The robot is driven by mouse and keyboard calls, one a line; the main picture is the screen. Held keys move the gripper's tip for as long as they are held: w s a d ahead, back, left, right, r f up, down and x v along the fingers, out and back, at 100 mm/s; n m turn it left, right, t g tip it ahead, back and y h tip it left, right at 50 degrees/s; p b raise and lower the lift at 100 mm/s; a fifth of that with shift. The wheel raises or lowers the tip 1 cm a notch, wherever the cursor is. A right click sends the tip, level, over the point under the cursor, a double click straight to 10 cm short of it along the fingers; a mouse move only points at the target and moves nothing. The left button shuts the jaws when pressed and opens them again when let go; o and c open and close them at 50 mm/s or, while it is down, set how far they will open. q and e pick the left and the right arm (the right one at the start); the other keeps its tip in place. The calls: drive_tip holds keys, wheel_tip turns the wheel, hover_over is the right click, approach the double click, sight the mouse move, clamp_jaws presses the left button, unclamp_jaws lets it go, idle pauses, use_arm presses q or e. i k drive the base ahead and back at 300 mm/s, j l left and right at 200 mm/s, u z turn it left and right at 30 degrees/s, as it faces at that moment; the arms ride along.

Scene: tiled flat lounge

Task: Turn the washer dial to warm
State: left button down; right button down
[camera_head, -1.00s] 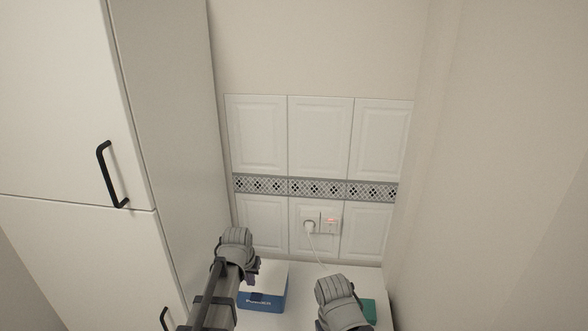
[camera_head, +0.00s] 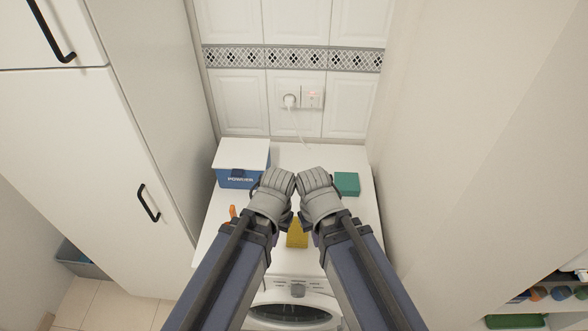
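The white washer (camera_head: 265,315) stands at the bottom centre of the head view, partly hidden by my two arms. A small grey dial (camera_head: 298,289) shows on its front panel between my forearms, above the round door. Its pointer and markings are too small to read. My two arms reach up from the bottom, and their rounded grey joints meet above the white top.
On the white top (camera_head: 310,157) are a blue-and-white box (camera_head: 238,177), a green block (camera_head: 346,183), a yellow object (camera_head: 297,238) and an orange item (camera_head: 233,213). A tall cabinet (camera_head: 95,140) stands left, a wall right. A shelf (camera_head: 545,301) is at lower right.

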sight(296, 290)
drive_tip(key=k+l+u, duration=0.2)
drive_tip(key=k+l, duration=0.2)
drive_tip(key=k+l+u, duration=0.2)
drive_tip(key=k+l, duration=0.15)
drive_tip(key=k, duration=0.2)
drive_tip(key=k+u, duration=0.15)
drive_tip(key=k+z, duration=0.55)
drive_tip(key=i, duration=0.1)
